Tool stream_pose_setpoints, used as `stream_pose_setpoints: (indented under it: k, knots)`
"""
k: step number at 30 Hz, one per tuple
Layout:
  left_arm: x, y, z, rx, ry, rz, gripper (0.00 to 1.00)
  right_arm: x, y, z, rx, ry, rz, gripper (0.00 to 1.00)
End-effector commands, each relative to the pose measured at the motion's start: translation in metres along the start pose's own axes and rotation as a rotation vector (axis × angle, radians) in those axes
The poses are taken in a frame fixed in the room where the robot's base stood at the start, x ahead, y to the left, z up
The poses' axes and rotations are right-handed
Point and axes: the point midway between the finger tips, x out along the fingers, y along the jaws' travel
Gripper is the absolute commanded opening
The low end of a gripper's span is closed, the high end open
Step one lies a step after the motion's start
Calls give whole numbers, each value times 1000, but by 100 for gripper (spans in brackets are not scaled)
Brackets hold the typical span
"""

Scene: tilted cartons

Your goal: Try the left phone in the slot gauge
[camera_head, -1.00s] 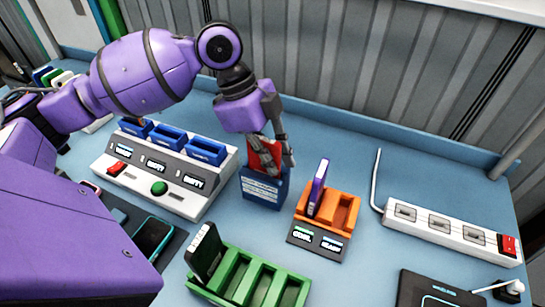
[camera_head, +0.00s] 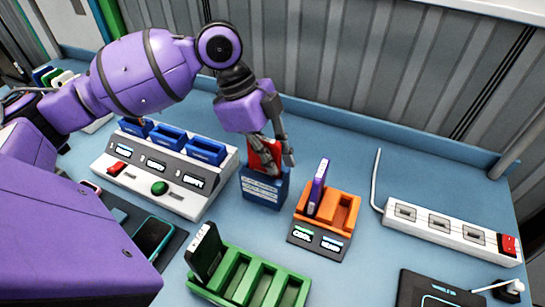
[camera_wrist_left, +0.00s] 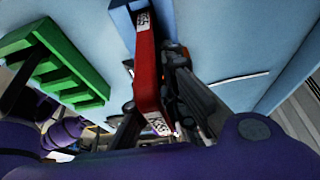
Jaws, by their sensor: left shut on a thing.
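A red phone (camera_head: 264,153) stands in the blue slot gauge (camera_head: 263,191), its lower end hidden inside the gauge. My left gripper (camera_head: 276,155) reaches down from above and is shut on the phone's upper part. In the left wrist view the red phone (camera_wrist_left: 147,72) runs between the fingers (camera_wrist_left: 158,105), with white code labels on it. Its far end meets the blue gauge (camera_wrist_left: 122,17). How deep it sits I cannot tell. My right gripper is not in view.
A white charger box (camera_head: 190,202) with blue slots stands left. Right of the gauge, an orange dock (camera_head: 344,213) holds a purple phone (camera_head: 318,186). A green rack (camera_head: 245,277) holds a dark phone (camera_head: 203,251) in front. A power strip (camera_head: 450,235) lies at right.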

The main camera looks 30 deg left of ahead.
Motion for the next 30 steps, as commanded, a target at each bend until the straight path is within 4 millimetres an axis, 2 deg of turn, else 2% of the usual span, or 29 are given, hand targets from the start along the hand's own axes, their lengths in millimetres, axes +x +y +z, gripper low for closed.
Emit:
stream_pose_setpoints:
  k: [11,12,16,30]
  knots:
    - [0,0,0,0,0,2,0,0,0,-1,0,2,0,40]
    - [0,0,0,0,0,2,15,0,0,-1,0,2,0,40]
    - [0,0,0,0,0,1,32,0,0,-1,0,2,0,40]
    - [0,0,0,-1,-1,1,33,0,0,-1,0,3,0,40]
